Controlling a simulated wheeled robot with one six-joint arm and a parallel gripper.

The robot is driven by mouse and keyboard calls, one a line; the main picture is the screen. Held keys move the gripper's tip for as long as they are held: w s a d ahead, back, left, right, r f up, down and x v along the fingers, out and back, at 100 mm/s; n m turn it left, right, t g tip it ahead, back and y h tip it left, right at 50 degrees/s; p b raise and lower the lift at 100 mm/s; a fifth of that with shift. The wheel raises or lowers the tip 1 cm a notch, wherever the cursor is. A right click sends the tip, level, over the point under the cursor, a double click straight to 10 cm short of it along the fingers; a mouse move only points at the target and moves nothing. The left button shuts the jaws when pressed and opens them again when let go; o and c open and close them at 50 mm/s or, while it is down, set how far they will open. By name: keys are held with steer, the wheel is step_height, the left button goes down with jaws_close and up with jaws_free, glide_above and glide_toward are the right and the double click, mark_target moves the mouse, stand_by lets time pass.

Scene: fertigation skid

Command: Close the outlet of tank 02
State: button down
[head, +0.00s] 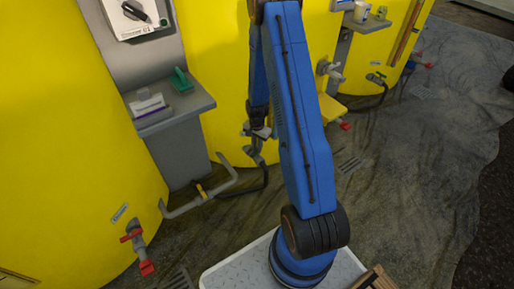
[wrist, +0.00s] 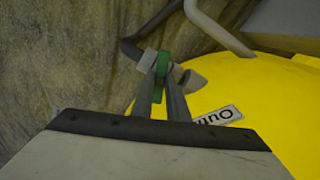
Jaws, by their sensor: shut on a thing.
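In the wrist view, a green valve handle (wrist: 162,66) stands between the two fingers of my gripper (wrist: 161,78), which is shut on it. The grey valve body (wrist: 190,80) shows behind the fingers, by the yellow tank (wrist: 285,105). A white label (wrist: 218,117) on the tank is partly covered and upside down, so I cannot read a number. In the head view, my gripper (head: 257,132) is at a low valve (head: 255,152) on the middle yellow tank (head: 228,115). The handle is too small to make out there, and my blue arm hides part of the tank.
Other outlets show red handles: one at the lower left (head: 138,252), one right of my arm (head: 345,127). A grey shelf (head: 190,112) juts out left of my gripper. A grey pipe (head: 205,192) and black hose run low beneath it. The floor at right is open.

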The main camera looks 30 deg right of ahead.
steer(key=shift+m, duration=0.6)
steer(key=c, duration=1.7)
jaws_free()
step_height(320, 180, up, 17)
steer(key=shift+r, duration=0.2)
